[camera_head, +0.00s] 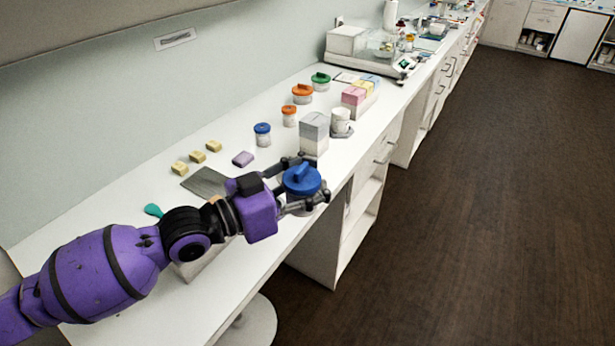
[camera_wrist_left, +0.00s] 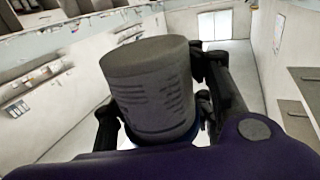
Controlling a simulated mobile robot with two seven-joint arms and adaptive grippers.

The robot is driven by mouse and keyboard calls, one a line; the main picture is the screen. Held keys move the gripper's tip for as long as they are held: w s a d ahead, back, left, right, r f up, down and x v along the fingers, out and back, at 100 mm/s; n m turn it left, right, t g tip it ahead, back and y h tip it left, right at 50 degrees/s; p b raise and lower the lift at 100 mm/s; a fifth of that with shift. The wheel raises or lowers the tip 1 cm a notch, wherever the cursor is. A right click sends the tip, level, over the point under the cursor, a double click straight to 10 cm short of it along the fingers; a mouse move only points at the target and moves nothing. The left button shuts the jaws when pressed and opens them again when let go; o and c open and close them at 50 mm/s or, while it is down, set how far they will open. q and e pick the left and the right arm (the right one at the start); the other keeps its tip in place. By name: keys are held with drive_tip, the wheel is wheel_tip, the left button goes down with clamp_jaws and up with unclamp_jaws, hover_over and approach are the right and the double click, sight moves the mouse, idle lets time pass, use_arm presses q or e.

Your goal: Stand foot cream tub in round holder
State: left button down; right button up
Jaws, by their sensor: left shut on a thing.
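My left gripper (camera_head: 311,183) is shut on a tub with a blue lid (camera_head: 301,179), with one finger on each side of it. In the head view the lid faces up and hides most of the tub's body. The left wrist view shows the tub's grey body (camera_wrist_left: 152,88) between the fingers, with a sliver of blue at its lower end. The tub is held near the counter's front edge, in front of a grey box. A white round container (camera_head: 341,121) stands beside that box; I cannot tell whether it is the round holder. My right gripper is not in view.
The white counter (camera_head: 130,195) carries a grey box (camera_head: 314,133), pink and yellow boxes (camera_head: 355,95), several jars with blue, orange and green lids, small yellow blocks, a purple block (camera_head: 243,158) and a grey mat (camera_head: 205,182). A scale (camera_head: 370,62) stands farther back.

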use_arm(q)
drive_tip(key=shift+w+d+f+g, duration=0.2)
drive_tip(key=shift+w+d+g, duration=0.05)
drive_tip(key=shift+g, duration=0.05)
drive_tip(key=shift+w+a+f+m, duration=0.1)
drive_tip(key=shift+w+f+m, duration=0.1)
drive_tip(key=shift+m, duration=0.2)
drive_tip(key=shift+w+d+f+m+g+h, duration=0.5)
drive_tip(key=shift+f+g+h, duration=0.2)
drive_tip(key=shift+g, duration=0.2)
drive_tip(key=shift+a+g, duration=0.15)
drive_tip(key=shift+g, duration=0.15)
drive_tip(key=shift+s+a+m+g+h, duration=0.2)
drive_tip(key=shift+a+m+g+h, duration=0.2)
drive_tip(key=shift+m+g, duration=0.5)
drive_tip(key=shift+s+a+m+g+h, duration=0.15)
drive_tip(key=shift+a+m+g+h, duration=0.35)
drive_tip(key=shift+g, duration=0.75)
drive_tip(key=shift+s+a+m+g+h, duration=0.1)
drive_tip(key=shift+s+a+m+g, duration=0.15)
drive_tip(key=shift+m+g, duration=0.75)
